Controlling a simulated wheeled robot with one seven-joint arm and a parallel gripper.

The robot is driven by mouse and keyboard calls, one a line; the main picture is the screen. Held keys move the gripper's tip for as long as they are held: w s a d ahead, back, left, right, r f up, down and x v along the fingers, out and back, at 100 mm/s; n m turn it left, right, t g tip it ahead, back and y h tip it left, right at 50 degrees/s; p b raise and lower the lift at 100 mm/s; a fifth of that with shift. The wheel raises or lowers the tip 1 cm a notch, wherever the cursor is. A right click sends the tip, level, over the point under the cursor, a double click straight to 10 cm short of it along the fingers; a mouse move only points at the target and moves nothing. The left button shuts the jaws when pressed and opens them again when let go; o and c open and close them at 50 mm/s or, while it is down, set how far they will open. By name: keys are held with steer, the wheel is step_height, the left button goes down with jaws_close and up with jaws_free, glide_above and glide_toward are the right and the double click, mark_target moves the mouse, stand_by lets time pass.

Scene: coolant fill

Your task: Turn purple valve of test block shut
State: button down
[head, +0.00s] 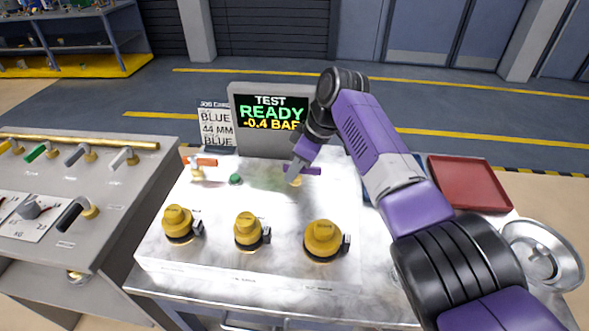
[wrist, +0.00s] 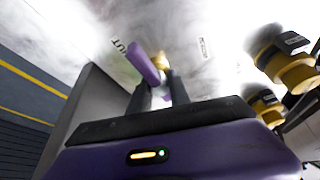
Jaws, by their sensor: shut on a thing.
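The purple valve (head: 312,171) is on the white top of the test block (head: 210,262), in front of the screen. Its purple lever lies roughly left to right in the head view, with a little brass below it. My gripper (head: 294,179) comes down on it from above and is shut on the lever. In the wrist view the lever (wrist: 143,62) shows at my fingertips (wrist: 157,88), beside its brass stem (wrist: 161,60). Letters ending in "UT" are printed by the lever. My fingers partly hide the valve.
The screen (head: 270,108) reads "TEST READY -0.4 BAR". An orange-handled valve (head: 205,162) and a green button (head: 236,179) are to the left. Three yellow caps (head: 323,239) line the block's front.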

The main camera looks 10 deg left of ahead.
steer(key=c, duration=1.2)
jaws_free()
steer(key=shift+r, duration=0.1)
steer(key=v, duration=0.7)
steer(key=shift+r, duration=0.3)
steer(key=shift+d, duration=0.15)
